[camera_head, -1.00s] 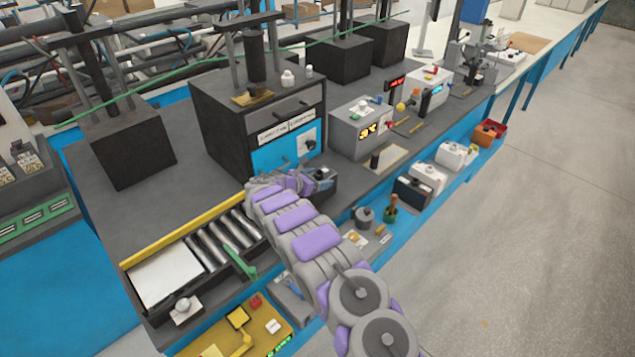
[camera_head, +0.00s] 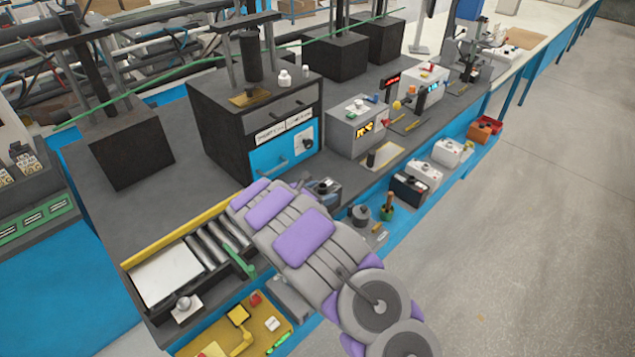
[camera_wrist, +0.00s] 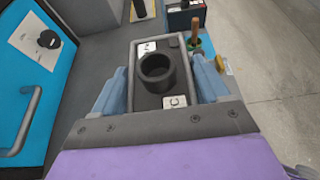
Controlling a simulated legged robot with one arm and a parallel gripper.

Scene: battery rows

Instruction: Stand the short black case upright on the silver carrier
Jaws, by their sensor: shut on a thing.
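The short black case (camera_wrist: 146,98) is between the jaws of my gripper (camera_wrist: 160,85) in the wrist view. Its top faces the wrist camera and has a grey rim, a round black collar and two pale terminal patches. The silver carrier appears to be the pale flat plate (camera_head: 167,275) on the roller track at left, well apart from the case. Its top is bare.
Metal rollers (camera_head: 215,243) and a green lever (camera_head: 238,262) lie between the plate and my arm. A yellow rail (camera_head: 180,236) runs behind the track. The blue-fronted cabinet (camera_head: 285,150) stands behind my gripper. Several batteries (camera_head: 425,173) line the lower shelf at right.

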